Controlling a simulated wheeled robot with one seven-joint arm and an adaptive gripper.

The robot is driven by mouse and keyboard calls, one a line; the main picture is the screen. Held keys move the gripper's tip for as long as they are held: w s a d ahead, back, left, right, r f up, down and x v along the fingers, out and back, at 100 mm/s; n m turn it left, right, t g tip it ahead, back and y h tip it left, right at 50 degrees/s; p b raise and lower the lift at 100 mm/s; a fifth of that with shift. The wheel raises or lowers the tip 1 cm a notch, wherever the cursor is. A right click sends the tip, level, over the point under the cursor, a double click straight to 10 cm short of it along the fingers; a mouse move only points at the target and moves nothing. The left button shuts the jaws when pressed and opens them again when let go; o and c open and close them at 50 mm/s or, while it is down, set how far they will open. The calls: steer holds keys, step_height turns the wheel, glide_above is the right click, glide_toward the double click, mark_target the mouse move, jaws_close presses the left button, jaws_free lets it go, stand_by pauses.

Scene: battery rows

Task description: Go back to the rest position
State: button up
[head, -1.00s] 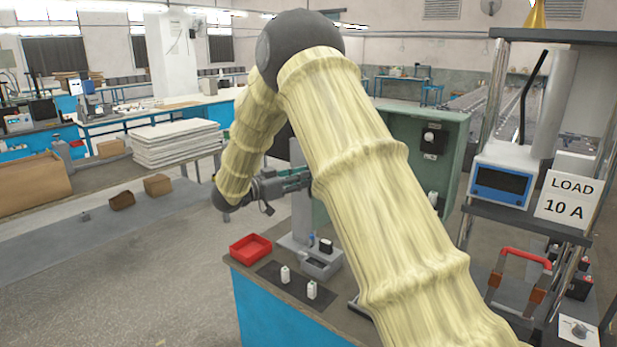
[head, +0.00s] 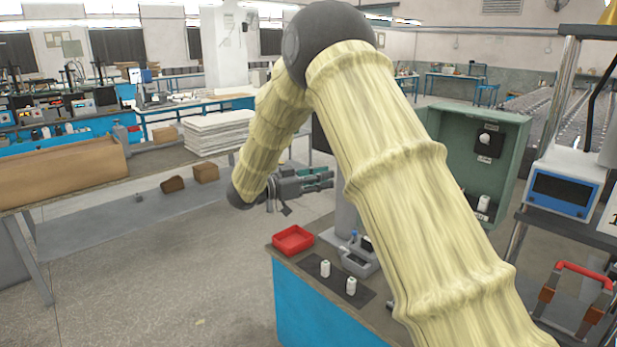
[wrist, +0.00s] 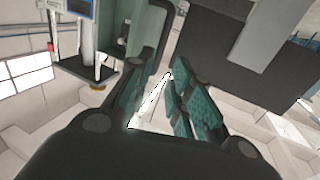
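My gripper (head: 318,179) shows in the head view past my bent, cream-sleeved arm, left of the green cabinet and above the level of the blue bench. In the wrist view my gripper (wrist: 160,95) has its two teal-padded fingers apart, with nothing between them. It touches nothing that I can see. My upper arm crosses the middle of the head view and hides part of the bench.
The blue bench (head: 300,310) holds a red tray (head: 293,239), a dark mat with two small white items (head: 325,268), and a grey holder (head: 357,262). A green cabinet (head: 455,150) stands behind. A shelf rack is at right. Open floor (head: 180,280) lies left.

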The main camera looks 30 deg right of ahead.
steer(key=s+a+f+n+t+y, duration=0.25)
steer(key=f+n+t, duration=0.3)
steer(key=f, duration=0.95)
steer(key=s+a+f+n+t+y, duration=0.1)
steer(key=a+f+n+t+y, duration=0.35)
steer(key=f, duration=0.95)
steer(key=s+a+f+n+y, duration=0.35)
steer(key=s+f, duration=0.35)
steer(key=f, duration=0.5)
steer(key=s+a+f+n+g+y, duration=0.25)
steer(key=s+f, duration=0.35)
steer(key=s, duration=0.4)
steer(key=s+a+f+n+g+y, duration=0.15)
steer(key=s+a+f, duration=0.35)
steer(key=s, duration=0.5)
steer(key=s+a+f+g+y, duration=0.1)
steer(key=s+a+g+y, duration=0.1)
steer(key=s, duration=0.7)
steer(key=s+a+f+g+y, duration=0.1)
steer(key=s+g, duration=0.1)
steer(key=s, duration=0.7)
steer(key=shift+s+a+f+n+g+y, duration=0.15)
steer(key=shift+a+f+n+g+y, duration=0.2)
steer(key=shift+n+g, duration=0.1)
steer(key=shift+a, duration=0.1)
